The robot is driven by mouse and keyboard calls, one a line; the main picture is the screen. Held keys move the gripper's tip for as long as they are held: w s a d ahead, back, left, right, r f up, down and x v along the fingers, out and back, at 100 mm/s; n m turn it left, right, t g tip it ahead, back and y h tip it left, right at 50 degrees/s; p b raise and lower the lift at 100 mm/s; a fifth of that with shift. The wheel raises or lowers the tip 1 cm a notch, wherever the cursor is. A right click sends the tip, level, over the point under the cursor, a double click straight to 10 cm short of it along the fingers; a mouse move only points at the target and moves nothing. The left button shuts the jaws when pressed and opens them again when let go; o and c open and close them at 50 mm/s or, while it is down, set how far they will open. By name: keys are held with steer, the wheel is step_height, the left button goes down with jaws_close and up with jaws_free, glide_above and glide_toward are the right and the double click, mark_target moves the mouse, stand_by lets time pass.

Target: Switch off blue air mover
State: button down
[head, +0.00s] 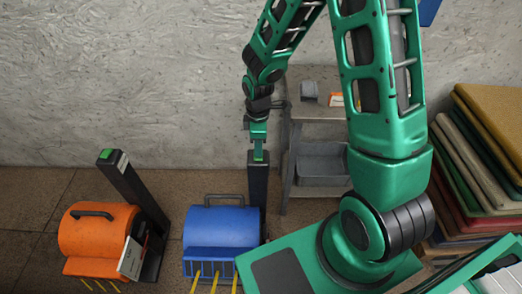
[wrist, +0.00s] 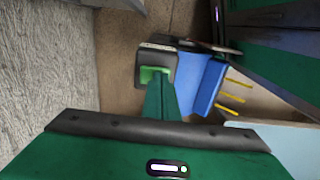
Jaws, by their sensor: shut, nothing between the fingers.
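The blue air mover (head: 222,228) stands on the floor in the lower middle of the head view, with a dark upright post (head: 257,185) at its right rear. In the wrist view its blue body (wrist: 207,85) lies right of the post top (wrist: 143,62). A green switch (wrist: 152,74) sits on the post top, partly hidden by my fingers. My gripper (head: 258,158) points straight down, shut and empty, with its fingertips at the switch (wrist: 157,82). I cannot tell whether they touch it or which way the switch is set.
An orange air mover (head: 98,232) with its own post (head: 130,190), green switch (head: 105,154) and white tag (head: 131,258) stands to the left. A grey shelf stand (head: 318,112) is behind right. Folded rugs (head: 480,150) are stacked at the right. A plaster wall (head: 120,80) closes the back.

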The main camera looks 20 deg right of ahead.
stand_by(0.3)
steer(key=shift+r, duration=0.6)
step_height(320, 180, up, 13)
steer(key=s, duration=0.2)
steer(key=shift+a+f, duration=0.2)
steer(key=shift+a, duration=0.25)
